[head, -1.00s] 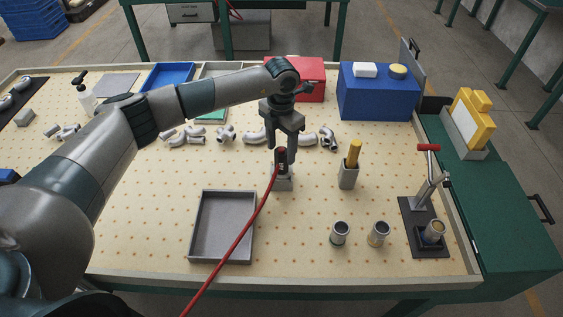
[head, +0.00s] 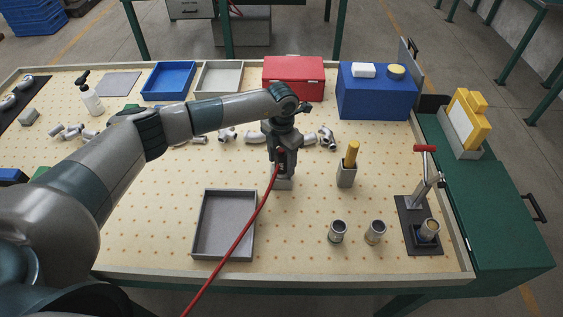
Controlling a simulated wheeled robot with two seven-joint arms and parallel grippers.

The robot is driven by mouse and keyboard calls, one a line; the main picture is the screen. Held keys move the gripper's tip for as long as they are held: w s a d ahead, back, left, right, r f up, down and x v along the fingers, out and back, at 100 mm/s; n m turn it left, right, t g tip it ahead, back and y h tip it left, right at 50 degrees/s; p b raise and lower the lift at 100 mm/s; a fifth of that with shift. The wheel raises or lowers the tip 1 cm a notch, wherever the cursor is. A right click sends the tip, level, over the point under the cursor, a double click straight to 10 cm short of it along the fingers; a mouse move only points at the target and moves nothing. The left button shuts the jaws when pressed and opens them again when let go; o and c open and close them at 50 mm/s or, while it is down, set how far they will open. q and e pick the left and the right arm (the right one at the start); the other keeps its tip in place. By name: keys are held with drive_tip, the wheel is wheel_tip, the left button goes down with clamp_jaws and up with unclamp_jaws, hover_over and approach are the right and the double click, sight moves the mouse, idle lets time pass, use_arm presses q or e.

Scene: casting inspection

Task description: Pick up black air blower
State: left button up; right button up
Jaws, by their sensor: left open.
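The black air blower (head: 280,158) stands upright in a small grey holder (head: 283,183) near the middle of the pegboard table. A red hose (head: 240,236) runs from it toward the front edge. My left gripper (head: 286,166) points down over the blower, with its open fingers at the blower's upper part. The fingers hide much of the blower, and I cannot tell whether they touch it. My right gripper is not in view.
An empty grey tray (head: 225,256) lies front left of the holder. A second holder with a yellow-handled tool (head: 352,154) stands to the right. Two metal cups (head: 337,231) and a red-handled clamp (head: 425,149) are front right. Pipe fittings (head: 227,135) line up behind.

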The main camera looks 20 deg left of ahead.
use_arm(q)
drive_tip(key=shift+c, duration=0.2)
drive_tip(key=c, duration=1.3)
drive_tip(key=shift+o, duration=0.2)
drive_tip(key=shift+r, duration=0.15)
drive_tip(key=shift+w+r+b, duration=0.1)
drive_tip(key=shift+r+b, duration=0.45)
drive_tip(key=r, duration=0.1)
drive_tip(key=r+b, duration=0.2)
drive_tip(key=shift+w+d, duration=0.3)
drive_tip(key=shift+d, duration=0.1)
drive_tip(key=w+d+r+b, duration=0.5)
drive_tip(key=w+d+r, duration=0.1)
drive_tip(key=w+d, duration=0.1)
drive_tip(key=shift+w+d+r, duration=0.15)
drive_tip(key=shift+d+r, duration=0.2)
